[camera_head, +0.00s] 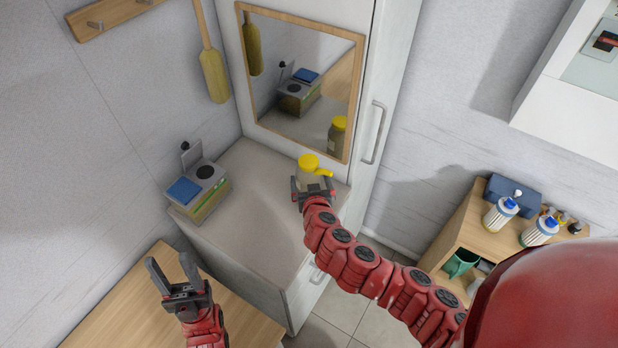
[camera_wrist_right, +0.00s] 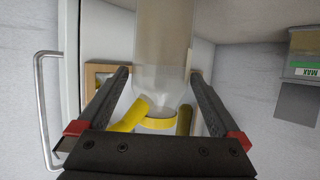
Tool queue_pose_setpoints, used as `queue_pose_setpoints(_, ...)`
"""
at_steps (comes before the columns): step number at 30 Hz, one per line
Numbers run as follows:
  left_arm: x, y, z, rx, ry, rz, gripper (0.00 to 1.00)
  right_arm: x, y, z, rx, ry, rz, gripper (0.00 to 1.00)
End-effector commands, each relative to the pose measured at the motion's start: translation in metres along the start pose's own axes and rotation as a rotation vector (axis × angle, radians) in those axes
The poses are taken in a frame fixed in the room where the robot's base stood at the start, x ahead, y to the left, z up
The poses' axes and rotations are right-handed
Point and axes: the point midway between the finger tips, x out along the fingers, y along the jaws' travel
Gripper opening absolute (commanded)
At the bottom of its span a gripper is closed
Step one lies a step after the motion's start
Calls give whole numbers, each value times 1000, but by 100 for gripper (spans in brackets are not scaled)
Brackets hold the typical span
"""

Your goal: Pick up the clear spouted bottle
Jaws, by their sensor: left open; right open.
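The clear spouted bottle stands on the grey counter, and its yellow cap and spout (camera_head: 308,162) show above my right gripper (camera_head: 313,184). Its lower body is mostly hidden by that gripper in the head view. In the right wrist view the bottle's clear body (camera_wrist_right: 163,45) lies between the two open fingers (camera_wrist_right: 159,75), with the yellow cap and spout nearer the palm. A small gap seems to show at each side, but contact is hard to judge. My left gripper (camera_head: 170,263) is open and empty over the wooden surface at the lower left.
A wood-framed mirror (camera_head: 300,75) stands behind the bottle and reflects it. A box-like device (camera_head: 199,190) sits at the counter's left end. The grey counter (camera_head: 255,215) is clear between them. A wooden shelf (camera_head: 480,235) with bottles stands at right.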

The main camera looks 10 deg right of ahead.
Motion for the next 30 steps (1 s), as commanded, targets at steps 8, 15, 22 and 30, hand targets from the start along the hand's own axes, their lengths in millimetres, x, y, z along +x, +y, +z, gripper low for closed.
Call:
queue_pose_setpoints(8, 13, -1, -2, 0, 0, 0, 50, 24, 0, -2, 1, 0, 2, 100)
queue_pose_setpoints(15, 13, -1, -2, 0, 0, 0, 50, 28, -1, -1, 1, 1, 0, 100)
queue_pose_setpoints(22, 13, -1, -2, 0, 0, 0, 50, 28, -1, -1, 1, 0, 0, 77)
queue_pose_setpoints(30, 13, -1, -2, 0, 0, 0, 50, 28, 0, -1, 1, 0, 0, 28)
